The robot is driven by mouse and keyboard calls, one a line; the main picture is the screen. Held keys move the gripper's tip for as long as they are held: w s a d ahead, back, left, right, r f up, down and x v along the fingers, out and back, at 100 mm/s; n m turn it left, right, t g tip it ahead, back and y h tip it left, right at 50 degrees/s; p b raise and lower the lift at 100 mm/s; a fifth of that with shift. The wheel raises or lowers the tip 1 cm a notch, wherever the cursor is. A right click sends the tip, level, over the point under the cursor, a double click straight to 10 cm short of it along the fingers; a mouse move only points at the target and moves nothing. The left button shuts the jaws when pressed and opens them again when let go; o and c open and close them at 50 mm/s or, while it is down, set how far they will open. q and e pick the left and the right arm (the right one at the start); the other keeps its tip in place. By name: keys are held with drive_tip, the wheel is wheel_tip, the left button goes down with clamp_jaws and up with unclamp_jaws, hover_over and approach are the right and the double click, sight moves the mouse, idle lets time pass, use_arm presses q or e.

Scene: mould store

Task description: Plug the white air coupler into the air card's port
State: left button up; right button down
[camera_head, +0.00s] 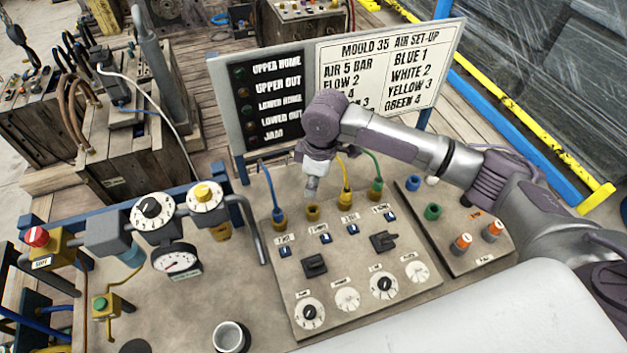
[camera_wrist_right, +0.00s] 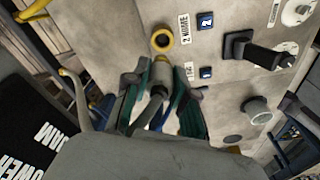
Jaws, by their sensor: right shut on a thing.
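My right gripper (camera_head: 313,168) reaches in from the right over the port panel (camera_head: 335,268). It is shut on the white air coupler (camera_wrist_right: 160,64), a pale cylinder with a hose behind it. The coupler points down, just above and apart from the empty brass port 2 (camera_head: 313,212). That port also shows in the right wrist view (camera_wrist_right: 162,40), just beyond the coupler's tip. The air card (camera_head: 385,65) stands behind and reads blue 1, white 2, yellow 3, green 4. My left gripper is not in view.
A blue coupler (camera_head: 279,218), a yellow coupler (camera_head: 346,197) and a green coupler (camera_head: 375,188) sit in the ports around port 2. Their hoses rise close to my gripper. Black switches (camera_head: 314,266) and dials stand nearer. A side panel (camera_head: 480,258) with coloured fittings is at right.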

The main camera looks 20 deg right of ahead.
drive_tip(key=shift+f+b, duration=0.7)
drive_tip(key=shift+f, duration=0.05)
wheel_tip(320, 180, down, 3)
drive_tip(key=b, duration=0.3)
drive_tip(key=shift+d+r, duration=0.1)
drive_tip(key=shift+r, duration=0.1)
drive_tip(key=shift+f, duration=0.55)
drive_tip(key=shift+p, duration=0.6)
drive_tip(key=shift+f+p, duration=0.1)
drive_tip(key=shift+p, duration=0.45)
drive_tip(key=shift+f, duration=0.55)
